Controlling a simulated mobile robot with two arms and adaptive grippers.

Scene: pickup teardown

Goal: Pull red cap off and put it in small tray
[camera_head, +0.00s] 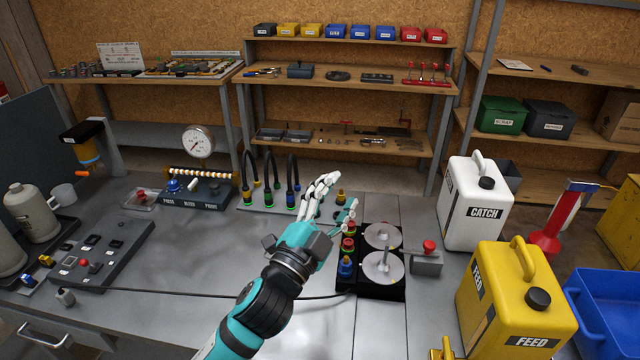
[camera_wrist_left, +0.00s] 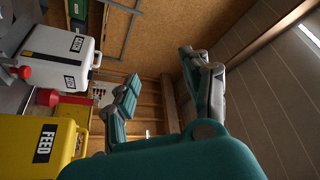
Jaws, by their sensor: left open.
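A black block (camera_head: 375,290) with two grey discs stands on the bench in the head view. Along its left edge are a red cap (camera_head: 347,243), another red-topped part behind it, partly hidden by my fingers, and a blue part (camera_head: 345,268). A separate red knob (camera_head: 429,246) sits on a grey box to the right. A small shallow tray (camera_head: 142,199) with something reddish in it lies at the left of the bench. My left gripper (camera_head: 343,196) is open and empty, above and just behind the red cap. Its spread fingers also show in the left wrist view (camera_wrist_left: 164,85).
A white CATCH jug (camera_head: 474,212) and a yellow FEED jug (camera_head: 515,305) stand at the right. Black curved hoses (camera_head: 270,180) rise behind my gripper. A gauge (camera_head: 198,141) and button panels stand at the left. Bench front is mostly clear.

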